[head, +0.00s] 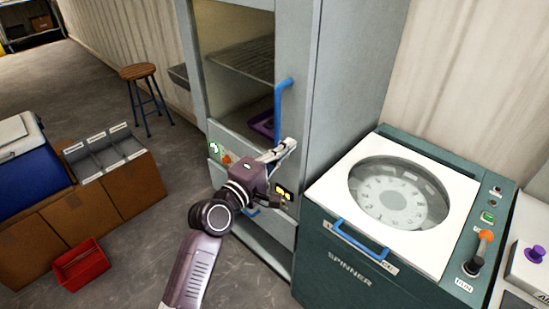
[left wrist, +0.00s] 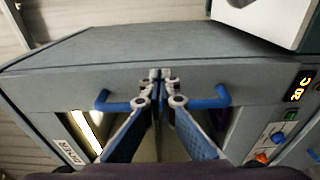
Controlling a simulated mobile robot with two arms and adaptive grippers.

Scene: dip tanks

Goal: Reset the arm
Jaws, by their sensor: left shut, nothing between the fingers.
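My left gripper (head: 284,150) is in front of the tall grey cabinet (head: 345,60), by the lower end of the blue vertical door handle (head: 279,100). Its fingers are shut and empty. In the left wrist view the shut fingertips (left wrist: 160,76) lie across the middle of the blue handle (left wrist: 215,101), whose two ends show on either side. I cannot tell whether they touch it. A wire rack (head: 245,60) and a purple tray (head: 263,125) show inside the cabinet. My right gripper is not in view.
A green spinner (head: 345,275) with a round window stands to the right. Cardboard boxes (head: 135,186), a blue cooler (head: 30,160) and a red bin (head: 82,266) sit at the left. A stool (head: 138,72) stands farther back. The floor between the boxes and cabinet is clear.

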